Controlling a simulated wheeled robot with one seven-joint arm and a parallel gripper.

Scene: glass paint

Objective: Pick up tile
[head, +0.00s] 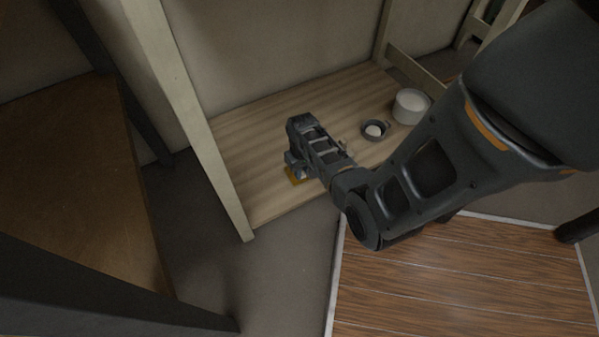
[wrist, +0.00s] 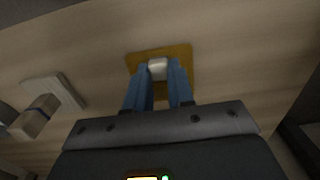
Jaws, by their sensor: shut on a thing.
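A yellow-orange square tile (wrist: 181,54) with a pale block-like knob (wrist: 158,68) on top is ahead of my gripper (wrist: 158,77) in the wrist view. My gripper's two blue fingers are shut on the knob, one on each side. In the head view only an edge of the yellow tile (head: 292,178) shows beneath my gripper (head: 298,171), near the front left of the wooden shelf. I cannot tell whether the tile touches the shelf.
A pale tile (wrist: 61,87) with a beige, dark-banded knob lies left in the wrist view. On the wooden shelf (head: 250,125), a dark bowl (head: 375,138) holding something white and a white round container (head: 411,106) stand at right. A pale post (head: 213,165) borders its left side.

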